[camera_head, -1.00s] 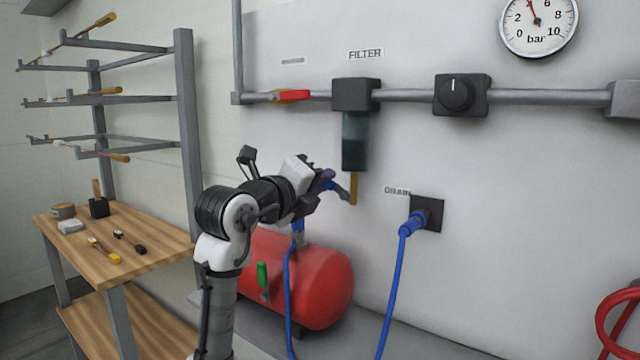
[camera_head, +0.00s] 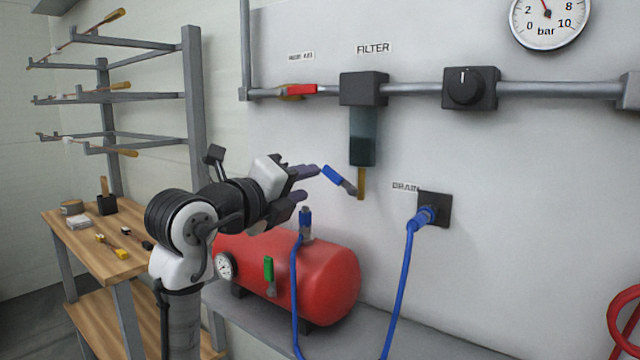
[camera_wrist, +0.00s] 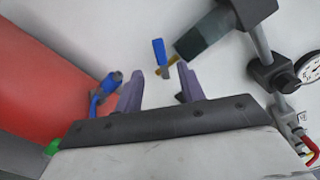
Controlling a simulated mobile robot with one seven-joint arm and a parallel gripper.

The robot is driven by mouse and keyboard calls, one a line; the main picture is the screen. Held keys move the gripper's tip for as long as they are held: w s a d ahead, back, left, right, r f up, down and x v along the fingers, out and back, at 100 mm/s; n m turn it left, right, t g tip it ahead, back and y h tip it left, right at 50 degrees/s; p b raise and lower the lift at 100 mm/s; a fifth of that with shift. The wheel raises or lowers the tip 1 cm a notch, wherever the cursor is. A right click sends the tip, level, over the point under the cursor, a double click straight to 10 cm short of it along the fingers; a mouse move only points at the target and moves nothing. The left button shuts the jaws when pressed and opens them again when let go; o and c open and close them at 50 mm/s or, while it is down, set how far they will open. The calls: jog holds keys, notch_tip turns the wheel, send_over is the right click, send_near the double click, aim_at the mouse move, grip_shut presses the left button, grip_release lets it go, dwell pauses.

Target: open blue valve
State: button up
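The blue valve handle (camera_head: 334,177) sits at the brass drain pipe (camera_head: 361,184) under the filter (camera_head: 362,135). It slants down to the right toward the pipe. My gripper (camera_head: 311,182) is open and empty just left of the handle, with a small gap between them. In the wrist view the blue handle (camera_wrist: 160,52) shows beyond and between the two spread fingers of my gripper (camera_wrist: 157,80). The brass pipe (camera_wrist: 172,65) shows partly behind the handle there.
A red tank (camera_head: 325,280) with a blue hose fitting (camera_head: 306,222) and green handle (camera_head: 269,270) stands below my gripper. A red-handled valve (camera_head: 302,90) and regulator (camera_head: 470,88) are on the pipe above. A blue hose (camera_head: 400,280) hangs from the wall socket (camera_head: 443,207).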

jog(key=v, duration=0.6)
jog(key=shift+s+b, duration=0.2)
jog(key=shift+b, duration=0.1)
jog(key=shift+a, duration=0.1)
